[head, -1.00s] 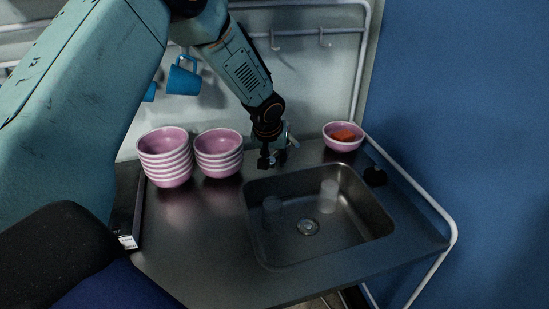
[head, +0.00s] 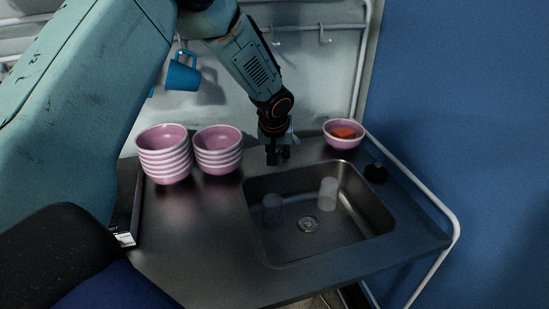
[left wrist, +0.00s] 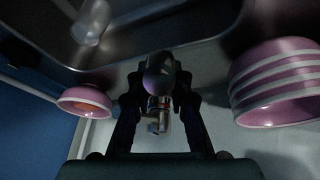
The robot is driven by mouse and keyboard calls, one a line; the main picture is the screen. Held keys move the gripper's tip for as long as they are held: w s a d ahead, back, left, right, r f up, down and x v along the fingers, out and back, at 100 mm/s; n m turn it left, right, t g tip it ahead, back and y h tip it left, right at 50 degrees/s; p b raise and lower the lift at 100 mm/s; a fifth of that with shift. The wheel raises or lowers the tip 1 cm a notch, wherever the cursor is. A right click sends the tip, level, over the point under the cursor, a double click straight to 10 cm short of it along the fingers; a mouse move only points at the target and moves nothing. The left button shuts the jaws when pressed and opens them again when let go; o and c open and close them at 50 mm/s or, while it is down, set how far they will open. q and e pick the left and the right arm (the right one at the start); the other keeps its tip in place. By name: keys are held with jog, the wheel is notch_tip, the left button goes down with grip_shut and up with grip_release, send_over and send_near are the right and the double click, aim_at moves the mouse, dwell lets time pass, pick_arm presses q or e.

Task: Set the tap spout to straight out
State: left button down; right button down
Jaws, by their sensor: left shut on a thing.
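The metal tap stands at the back edge of the sink (head: 262,250). In the head view it is almost hidden behind my left gripper (head: 278,157). In the left wrist view the tap's rounded spout (left wrist: 159,76) lies between my two dark fingers, with the tap body (left wrist: 160,104) behind it. My left gripper is shut on the spout, pointing down at the sink's back rim. The exact direction of the spout is hard to tell. My right gripper is not in view.
Two stacks of pink bowls (head: 165,160) (head: 218,155) stand left of the tap. A pink bowl (head: 343,140) with an orange thing stands right of it. A blue mug (head: 183,75) hangs behind my arm.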

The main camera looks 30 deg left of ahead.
pick_arm(q)
jog(key=w+d+n+y+b, duration=0.1)
jog(key=w+d+n+b, duration=0.2)
jog(key=d+n+b, duration=0.1)
jog(key=shift+w+d+n+g+y, duration=0.3)
jog(key=shift+w+d+g, duration=0.05)
jog(key=shift+w+g, duration=0.05)
jog(key=c, duration=1.6)
grip_release()
jog(key=o, duration=0.4)
jog(key=shift+w+a+f, duration=0.1)
jog(key=shift+a+f, duration=0.05)
